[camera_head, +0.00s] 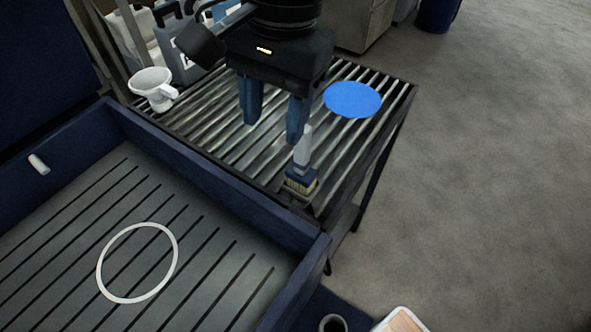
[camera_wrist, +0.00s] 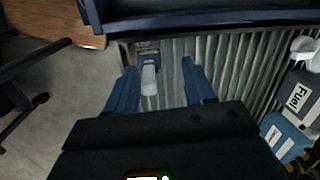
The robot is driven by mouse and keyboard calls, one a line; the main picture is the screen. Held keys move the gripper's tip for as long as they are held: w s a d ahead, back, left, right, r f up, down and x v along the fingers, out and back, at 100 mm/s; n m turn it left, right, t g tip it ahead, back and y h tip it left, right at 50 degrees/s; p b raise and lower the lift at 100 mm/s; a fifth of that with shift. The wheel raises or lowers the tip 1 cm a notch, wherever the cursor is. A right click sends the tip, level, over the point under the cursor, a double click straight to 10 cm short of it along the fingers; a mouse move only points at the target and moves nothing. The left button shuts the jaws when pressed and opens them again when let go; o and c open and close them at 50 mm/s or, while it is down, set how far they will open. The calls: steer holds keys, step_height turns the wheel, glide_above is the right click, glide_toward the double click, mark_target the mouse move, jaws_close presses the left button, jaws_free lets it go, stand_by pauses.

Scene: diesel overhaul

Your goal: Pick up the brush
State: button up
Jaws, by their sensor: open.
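The brush (camera_head: 301,175) has a pale grey handle, a blue head and tan bristles. It is on the near right corner of a slatted metal table (camera_head: 205,132), close to the blue bin's edge. In the wrist view the brush (camera_wrist: 149,72) lies between the two fingers, nearer the left one, with its handle pointing toward my gripper. My gripper (camera_head: 272,130) has blue fingers spread apart, pointing down over the table, with nothing held. In the wrist view my gripper (camera_wrist: 160,75) is also open. The exact height gap to the brush cannot be told.
A blue disc (camera_head: 353,99) lies on the table right of my gripper. A white funnel (camera_head: 152,84) and canisters, one marked Fuel (camera_wrist: 301,98), stand at the back left. A blue-walled bin (camera_head: 298,262) with a white ring (camera_head: 104,270) is in front. Open floor lies right.

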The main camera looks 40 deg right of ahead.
mark_target(303, 144)
steer(key=d, duration=0.2)
steer(key=d+m+h, duration=0.1)
steer(key=shift+s+d+f, duration=0.1)
steer(key=shift+s+f, duration=0.05)
steer(key=shift+s, duration=0.1)
steer(key=shift+d+f, duration=0.15)
steer(key=shift+f, duration=0.15)
steer(key=shift+d+f, duration=0.15)
steer(key=shift+f, duration=1.65)
steer(key=shift+d+f, duration=0.15)
steer(key=shift+f, duration=1.6)
steer(key=shift+c, duration=0.2)
jaws_close()
